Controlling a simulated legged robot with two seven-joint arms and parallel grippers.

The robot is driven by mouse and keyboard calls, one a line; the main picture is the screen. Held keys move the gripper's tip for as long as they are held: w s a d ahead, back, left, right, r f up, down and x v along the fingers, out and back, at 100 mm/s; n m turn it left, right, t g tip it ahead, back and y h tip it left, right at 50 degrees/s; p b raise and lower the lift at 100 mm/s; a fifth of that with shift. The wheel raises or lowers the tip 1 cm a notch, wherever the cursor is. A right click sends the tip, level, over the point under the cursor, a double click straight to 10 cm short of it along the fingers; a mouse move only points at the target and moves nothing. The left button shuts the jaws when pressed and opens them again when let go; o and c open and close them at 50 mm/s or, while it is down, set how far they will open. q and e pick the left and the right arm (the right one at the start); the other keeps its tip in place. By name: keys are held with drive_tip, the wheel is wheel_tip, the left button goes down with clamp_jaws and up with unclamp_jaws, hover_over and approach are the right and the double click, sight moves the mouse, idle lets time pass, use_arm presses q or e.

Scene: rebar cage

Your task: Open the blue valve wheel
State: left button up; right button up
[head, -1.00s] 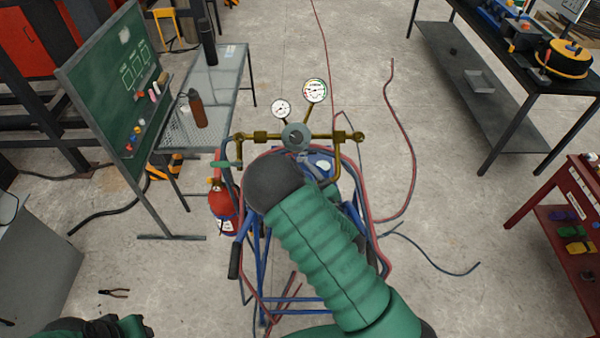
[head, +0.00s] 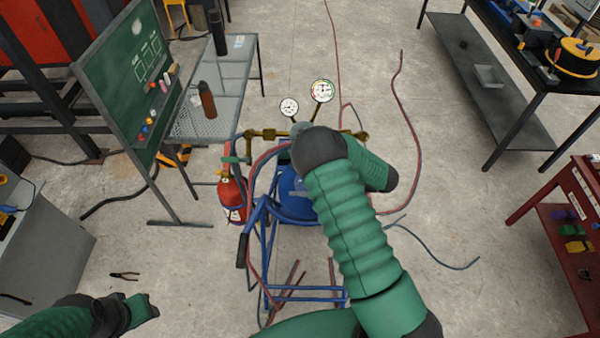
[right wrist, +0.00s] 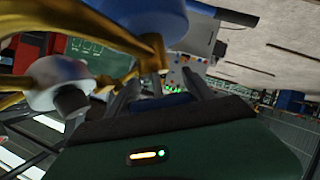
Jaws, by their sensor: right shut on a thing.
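In the right wrist view my right gripper (right wrist: 166,88) has a finger on each side of a dark blue piece (right wrist: 166,103). I take it for the blue valve wheel; most of it is hidden by the gripper's own body. A larger rounded blue part (right wrist: 150,14) and brass pipes (right wrist: 95,22) are close beside the fingers. In the head view my right arm reaches over the gas cart (head: 268,240), covering the gripper and wheel. A blue cylinder (head: 296,198) shows on the cart.
Two gauges (head: 321,90) stand above the brass manifold (head: 262,135). A red extinguisher (head: 232,195) hangs on the cart's left. A chalkboard (head: 120,85) and wire table (head: 205,120) are at left. Hoses (head: 408,130) lie on the floor at right.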

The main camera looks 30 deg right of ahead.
drive_tip(key=n+g+p, duration=0.1)
drive_tip(key=g, duration=0.1)
drive_tip(key=n+g+p, duration=0.1)
drive_tip(key=n, duration=0.1)
drive_tip(key=shift+s+a+f+g+y, duration=0.1)
drive_tip(key=shift+s+a+g+y, duration=0.05)
drive_tip(key=shift+s+g+y, duration=0.25)
drive_tip(key=shift+s+d+f+n+g+h+p, duration=0.2)
drive_tip(key=shift+s+n+g+h+p, duration=0.5)
drive_tip(key=shift+n+g, duration=1.05)
drive_tip(key=shift+s+d+f+n+g+h+p, duration=0.2)
drive_tip(key=shift+n+g+h+p, duration=0.5)
drive_tip(key=shift+n+g, duration=1.05)
drive_tip(key=shift+s+d+f+n+g+h+p, duration=0.1)
drive_tip(key=shift+s+f+n+g+h+p, duration=0.3)
drive_tip(key=shift+n+g+h, duration=0.95)
drive_tip(key=shift+s+r+n+g+y, duration=0.1)
drive_tip(key=shift+n+g+y, duration=0.25)
drive_tip(key=shift+g, duration=0.2)
